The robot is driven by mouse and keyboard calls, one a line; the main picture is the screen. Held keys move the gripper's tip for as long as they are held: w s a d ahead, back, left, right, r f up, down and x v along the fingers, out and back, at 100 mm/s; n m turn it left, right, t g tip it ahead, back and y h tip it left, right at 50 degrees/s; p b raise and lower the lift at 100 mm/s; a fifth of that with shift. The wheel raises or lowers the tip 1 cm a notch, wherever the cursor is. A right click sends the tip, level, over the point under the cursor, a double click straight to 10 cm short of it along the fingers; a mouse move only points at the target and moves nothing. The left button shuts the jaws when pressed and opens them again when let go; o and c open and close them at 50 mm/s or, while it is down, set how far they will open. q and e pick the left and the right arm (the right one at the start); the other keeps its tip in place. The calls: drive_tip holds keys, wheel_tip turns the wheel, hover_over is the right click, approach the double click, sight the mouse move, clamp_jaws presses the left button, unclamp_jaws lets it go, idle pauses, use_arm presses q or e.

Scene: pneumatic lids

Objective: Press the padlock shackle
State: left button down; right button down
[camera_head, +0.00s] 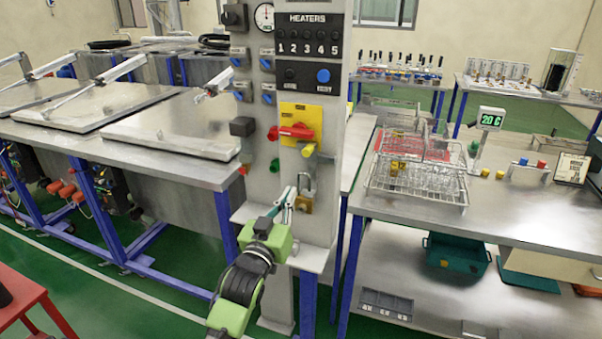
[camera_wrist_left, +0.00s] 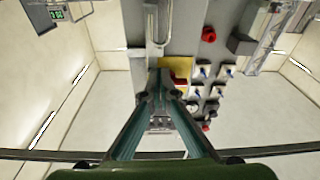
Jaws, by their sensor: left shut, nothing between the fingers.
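The shackle also shows large at the top of the left wrist view (camera_wrist_left: 158,30), curved end toward the fingertips; the body is out of that picture. My left gripper (camera_head: 288,200) is shut and empty, pointing up just left of the padlock. Its fingertips (camera_wrist_left: 157,83) look apart from the shackle; contact and depth are unclear.
The column carries a heater panel (camera_head: 308,38), blue knobs and a gauge (camera_head: 264,17). Metal lids (camera_head: 175,122) cover the bench at left. The right table (camera_head: 505,205) bears wire baskets (camera_head: 418,182) and a temperature display (camera_head: 491,119). A red stool (camera_head: 30,300) stands at lower left.

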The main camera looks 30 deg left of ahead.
use_arm(q)
drive_tip(key=shift+p+x, duration=1.4)
drive_tip(key=shift+x, duration=3.6)
